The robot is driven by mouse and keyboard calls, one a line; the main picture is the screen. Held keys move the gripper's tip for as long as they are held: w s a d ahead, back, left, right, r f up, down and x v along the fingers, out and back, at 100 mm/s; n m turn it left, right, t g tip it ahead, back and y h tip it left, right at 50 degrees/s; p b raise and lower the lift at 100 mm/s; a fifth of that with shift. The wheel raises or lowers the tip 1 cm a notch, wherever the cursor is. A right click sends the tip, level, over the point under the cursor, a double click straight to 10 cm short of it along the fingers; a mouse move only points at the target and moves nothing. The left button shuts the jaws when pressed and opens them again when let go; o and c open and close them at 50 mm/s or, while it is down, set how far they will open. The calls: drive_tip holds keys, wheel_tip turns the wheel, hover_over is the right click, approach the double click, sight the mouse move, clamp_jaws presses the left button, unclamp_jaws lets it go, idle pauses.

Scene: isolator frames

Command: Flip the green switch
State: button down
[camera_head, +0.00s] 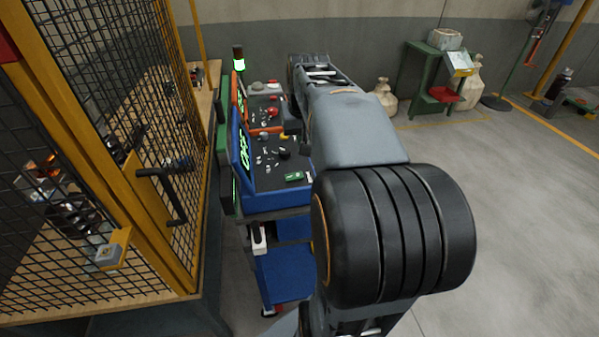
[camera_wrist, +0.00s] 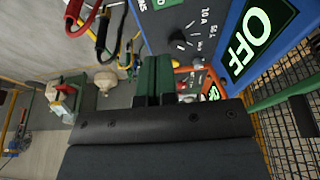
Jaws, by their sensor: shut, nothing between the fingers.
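My gripper (camera_wrist: 155,75) shows in the wrist view as two dark green fingers, shut together with nothing between them. In the head view my arm hides the fingers. A blue-framed panel (camera_head: 240,158) with a black face stands left of my arm. Its display (camera_wrist: 258,35) reads OFF in green in the wrist view, and a black rotary knob (camera_wrist: 179,41) sits beside it. The fingers point toward the panels; I cannot tell their distance. An orange-framed panel (camera_head: 266,129) stands behind the blue one. I cannot make out a green switch clearly; a small green label (camera_head: 294,176) lies on the blue panel.
A yellow-framed mesh cage (camera_head: 150,190) with a black handle stands close on the left. Red, black and yellow cables (camera_wrist: 100,30) hang near the fingers. A green stand (camera_head: 403,80) is farther back. The floor at right is mostly free.

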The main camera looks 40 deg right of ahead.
drive_tip(key=shift+a+r, duration=0.1)
drive_tip(key=shift+a, duration=0.1)
idle(0.3)
drive_tip(key=shift+w+a+r, duration=0.25)
drive_tip(key=shift+w+a, duration=0.05)
drive_tip(key=shift+a, duration=0.25)
drive_tip(key=shift+p, duration=0.3)
drive_tip(key=w+a+p+v, duration=0.1)
drive_tip(key=p+v, duration=0.1)
drive_tip(key=v, duration=1.1)
drive_tip(key=shift+w+a+r, duration=0.15)
drive_tip(key=shift+w+r, duration=0.05)
drive_tip(key=shift+r, duration=0.25)
